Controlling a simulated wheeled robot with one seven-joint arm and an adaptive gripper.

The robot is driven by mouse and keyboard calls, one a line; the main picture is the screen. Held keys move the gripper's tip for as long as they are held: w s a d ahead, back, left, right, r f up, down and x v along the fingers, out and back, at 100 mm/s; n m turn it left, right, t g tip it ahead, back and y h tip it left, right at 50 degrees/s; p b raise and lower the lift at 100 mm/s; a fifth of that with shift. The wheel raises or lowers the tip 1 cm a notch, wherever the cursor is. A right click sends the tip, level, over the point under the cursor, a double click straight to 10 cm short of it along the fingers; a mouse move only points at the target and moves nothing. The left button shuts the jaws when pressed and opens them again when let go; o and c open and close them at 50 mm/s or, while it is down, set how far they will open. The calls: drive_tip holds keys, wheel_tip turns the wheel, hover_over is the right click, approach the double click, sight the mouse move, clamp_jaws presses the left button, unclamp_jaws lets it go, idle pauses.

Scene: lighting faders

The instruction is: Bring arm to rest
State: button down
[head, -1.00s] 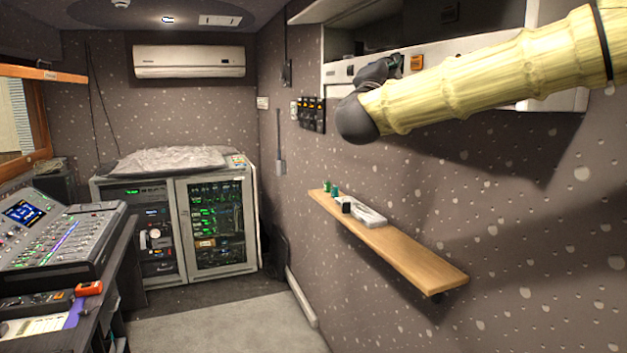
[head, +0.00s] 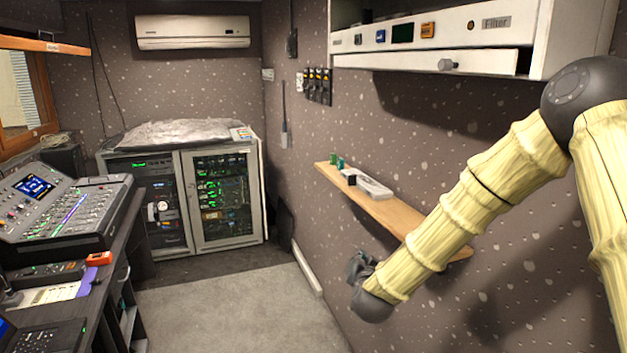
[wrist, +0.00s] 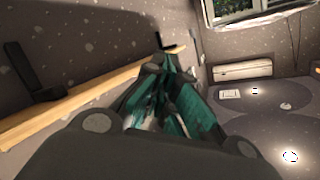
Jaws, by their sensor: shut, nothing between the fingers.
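My gripper (head: 360,266) is at the lower end of my bent, yellowish arm, small and dark in the head view. It hangs low beside the speckled right wall, below the wooden shelf (head: 391,214) and apart from it in the picture. In the wrist view, my gripper's teal and grey fingers (wrist: 172,98) fill the middle, shut with nothing held. My elbow is at the right of the head view, in front of the wall.
A white wall unit (head: 430,63) with a "Filter" label hangs above the shelf. Small green items and a white box (head: 374,187) sit on the shelf. A mixing console (head: 62,215) stands left, a rack cabinet (head: 222,205) at the back. The grey floor (head: 235,310) between is clear.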

drive_tip(key=s+d+f+n+g+y, duration=0.1)
drive_tip(key=s+f+n+g, duration=0.15)
drive_tip(key=s+f, duration=0.95)
drive_tip(key=s+d+f+n+g, duration=0.15)
drive_tip(key=s+f+g, duration=0.25)
drive_tip(key=s+f, duration=0.85)
drive_tip(key=s+d+f+g, duration=0.2)
drive_tip(key=s+f, duration=0.3)
drive_tip(key=s, duration=0.4)
drive_tip(key=s+d+f+n+g, duration=0.1)
drive_tip(key=s+d+f+g, duration=0.2)
drive_tip(key=s, duration=0.7)
drive_tip(key=s+d+f+n+g, duration=0.1)
drive_tip(key=s+d+f+g, duration=0.2)
drive_tip(key=s+f, duration=0.5)
drive_tip(key=shift+s+g+h, duration=0.35)
drive_tip(key=shift+s+h, duration=0.05)
drive_tip(key=shift+s, duration=0.6)
